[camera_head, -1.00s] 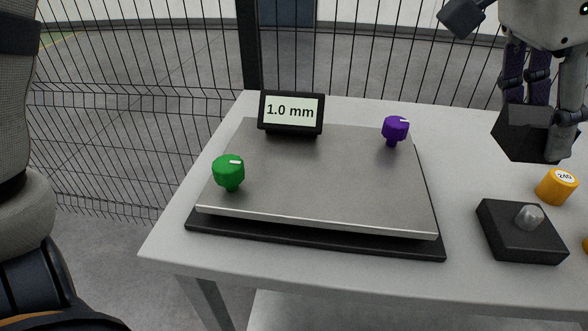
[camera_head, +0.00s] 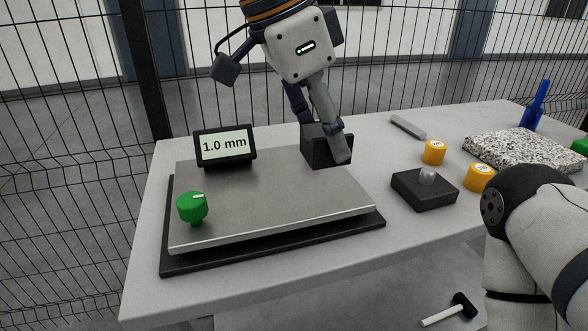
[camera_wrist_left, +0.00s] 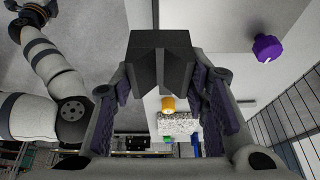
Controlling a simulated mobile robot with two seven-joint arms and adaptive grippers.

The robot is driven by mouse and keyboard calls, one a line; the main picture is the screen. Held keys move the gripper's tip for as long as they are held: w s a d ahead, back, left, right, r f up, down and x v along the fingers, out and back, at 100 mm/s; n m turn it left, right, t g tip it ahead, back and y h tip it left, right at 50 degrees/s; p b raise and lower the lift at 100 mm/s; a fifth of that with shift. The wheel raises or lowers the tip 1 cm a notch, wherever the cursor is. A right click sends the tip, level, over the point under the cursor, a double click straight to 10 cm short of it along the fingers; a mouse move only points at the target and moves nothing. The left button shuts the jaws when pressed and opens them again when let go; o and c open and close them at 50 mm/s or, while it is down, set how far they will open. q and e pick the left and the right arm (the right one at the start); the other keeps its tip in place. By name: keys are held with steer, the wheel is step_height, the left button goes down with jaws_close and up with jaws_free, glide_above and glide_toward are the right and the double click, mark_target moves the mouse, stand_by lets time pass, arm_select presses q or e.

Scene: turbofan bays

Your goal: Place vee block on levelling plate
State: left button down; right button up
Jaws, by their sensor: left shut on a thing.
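The levelling plate (camera_head: 265,205) is a flat grey metal plate on a dark base at the table's left. A green knob (camera_head: 192,208) stands at its near left corner, and a display (camera_head: 225,147) behind it reads 1.0 mm. My left gripper (camera_head: 328,138) is shut on the dark vee block (camera_head: 316,154), at the plate's far right corner. I cannot tell whether the block touches the plate. In the left wrist view the vee block (camera_wrist_left: 160,58) sits between the fingers, with the purple knob (camera_wrist_left: 267,48) to its right. The head view hides that knob. My right gripper is out of view.
Right of the plate are a black block with a silver knob (camera_head: 427,177), orange cylinders (camera_head: 433,152), a grey bar (camera_head: 407,126) and a speckled slab (camera_head: 524,150). My right arm is at the right. A wire fence stands behind the table.

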arm_select(q)
steer(key=w+a+f, duration=0.1)
steer(key=f, duration=0.1)
steer(key=w+a+f, duration=0.1)
steer(key=w+f, duration=0.2)
steer(key=f, duration=0.1)
steer(key=shift+w+a, duration=0.3)
steer(key=shift+a, duration=0.1)
steer(key=shift+w+a+f, duration=0.1)
steer(key=shift+w+f, duration=0.05)
steer(key=shift+f, duration=0.75)
steer(key=shift+w+a+f, duration=0.1)
steer(key=shift+f, duration=0.8)
steer(key=shift+f, duration=0.1)
steer(key=c, duration=0.9)
jaws_free()
steer(key=shift+f, duration=0.1)
steer(key=shift+c, duration=0.2)
steer(key=v, duration=1.2)
